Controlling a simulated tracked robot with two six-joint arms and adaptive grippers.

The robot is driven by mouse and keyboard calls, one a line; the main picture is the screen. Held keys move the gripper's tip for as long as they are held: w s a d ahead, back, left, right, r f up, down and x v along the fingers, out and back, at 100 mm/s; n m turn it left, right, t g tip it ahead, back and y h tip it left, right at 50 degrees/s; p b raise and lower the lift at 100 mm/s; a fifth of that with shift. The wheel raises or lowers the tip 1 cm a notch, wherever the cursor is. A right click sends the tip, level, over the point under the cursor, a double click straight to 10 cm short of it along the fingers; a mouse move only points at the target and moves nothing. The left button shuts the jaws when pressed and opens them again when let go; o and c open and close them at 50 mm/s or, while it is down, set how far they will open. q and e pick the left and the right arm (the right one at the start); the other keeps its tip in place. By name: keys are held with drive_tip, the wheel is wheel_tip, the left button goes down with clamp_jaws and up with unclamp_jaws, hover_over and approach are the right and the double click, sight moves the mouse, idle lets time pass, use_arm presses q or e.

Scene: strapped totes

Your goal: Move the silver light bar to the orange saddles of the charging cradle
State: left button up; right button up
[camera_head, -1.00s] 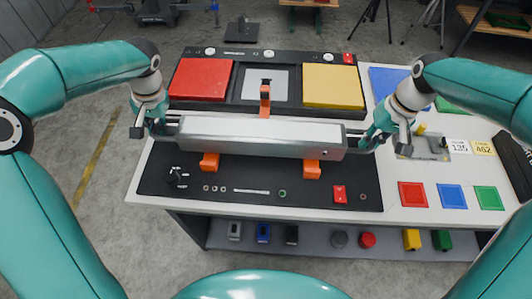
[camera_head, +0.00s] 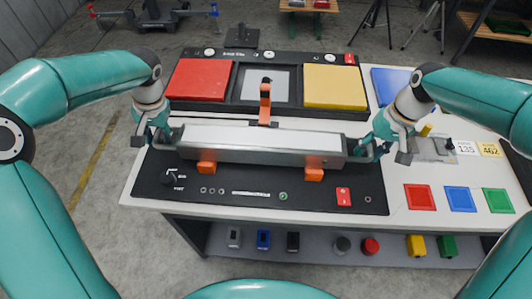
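The silver light bar (camera_head: 262,146) lies level across the middle of the head view, over the dark charging cradle. My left gripper (camera_head: 174,137) is at the bar's left end and appears shut on it. My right gripper (camera_head: 361,151) is at the bar's right end and appears shut on it. Two orange saddles show below the bar's front edge, the left saddle (camera_head: 207,168) and the right saddle (camera_head: 314,175). Their tops are hidden by the bar, so contact cannot be told. An orange upright (camera_head: 265,104) stands behind the bar.
Behind the bar are a red pad (camera_head: 200,80) and a yellow pad (camera_head: 335,86). Red, blue and green squares (camera_head: 458,199) mark the table's right side, near a grey fixture (camera_head: 431,149). Several small coloured items stand on the shelf below.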

use_arm(q)
drive_tip(key=shift+r, duration=0.1)
use_arm(e)
drive_tip(key=shift+d+r, duration=0.1)
drive_tip(key=shift+r, duration=0.1)
use_arm(q)
wheel_tip(320, 180, up, 11)
drive_tip(key=d, duration=0.2)
drive_tip(key=shift+d+r, duration=0.15)
drive_tip(key=shift+r, duration=0.05)
use_arm(e)
wheel_tip(320, 180, up, 11)
drive_tip(key=d, duration=0.2)
drive_tip(key=shift+r, duration=0.15)
drive_tip(key=shift+d, duration=0.15)
